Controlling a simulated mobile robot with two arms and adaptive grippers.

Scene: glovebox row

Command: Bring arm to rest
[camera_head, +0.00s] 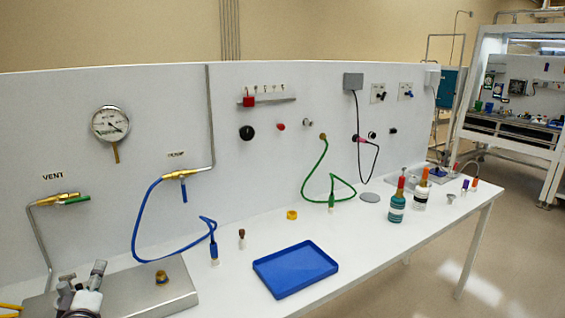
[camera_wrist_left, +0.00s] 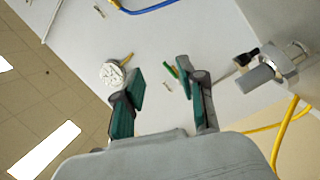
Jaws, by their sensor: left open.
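My left gripper (camera_head: 82,284) shows at the bottom left corner of the head view, over the metal plate at the near left end of the table. In the left wrist view its two teal-padded fingers (camera_wrist_left: 162,90) are spread wide. Nothing is between them. The view past the fingers shows the white panel with the pressure gauge (camera_wrist_left: 112,73). A grey metal fitting (camera_wrist_left: 272,72) with a yellow hose is right of the fingers in that view. My right gripper is not in view.
The gauge (camera_head: 110,123) and several fittings are on the white back panel (camera_head: 60,95). A blue hose (camera_head: 140,215) hangs onto the table. A blue tray (camera_head: 295,268), a yellow ring (camera_head: 292,215) and bottles (camera_head: 397,208) stand on the table, with bare surface between them.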

